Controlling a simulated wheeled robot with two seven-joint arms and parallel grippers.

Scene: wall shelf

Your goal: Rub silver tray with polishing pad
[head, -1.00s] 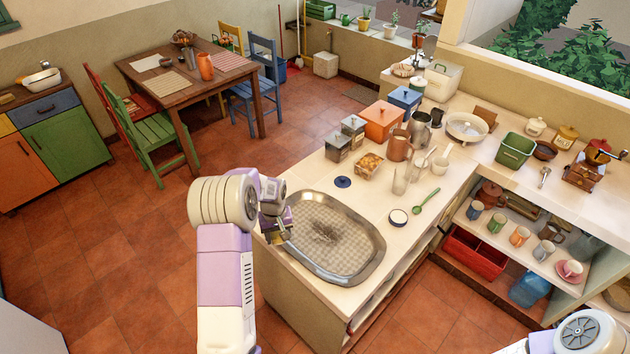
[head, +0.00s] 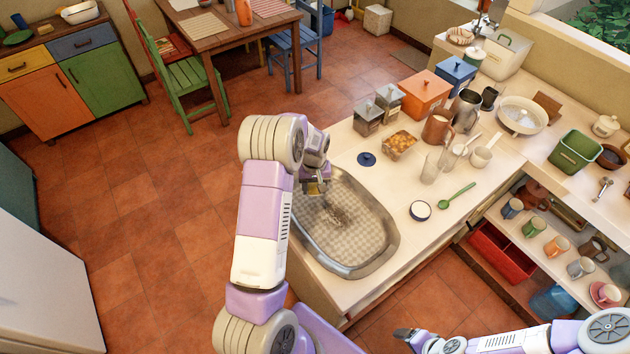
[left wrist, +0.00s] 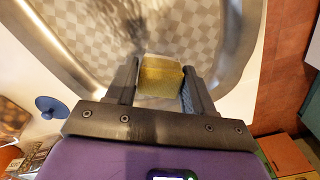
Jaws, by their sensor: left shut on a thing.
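The silver tray (head: 378,257) lies on the near end of the counter, with a checkered-looking surface and a dark smudge (head: 338,217) in its middle. My left gripper (head: 318,186) is over the tray's upper-left end. In the left wrist view it is shut on the yellowish polishing pad (left wrist: 160,80), with the tray (left wrist: 245,50) behind it. I cannot tell whether the pad touches the tray. My right gripper (head: 406,334) is low at the picture's bottom, away from the tray; its jaws are too small to read.
A blue lid (head: 367,159), a food box (head: 399,144), glasses (head: 430,168), a blue-rimmed bowl (head: 420,210) and a green spoon (head: 457,195) stand beyond the tray. Canisters (head: 425,95) line the back. Shelves with mugs (head: 535,225) are at right. Open floor lies left.

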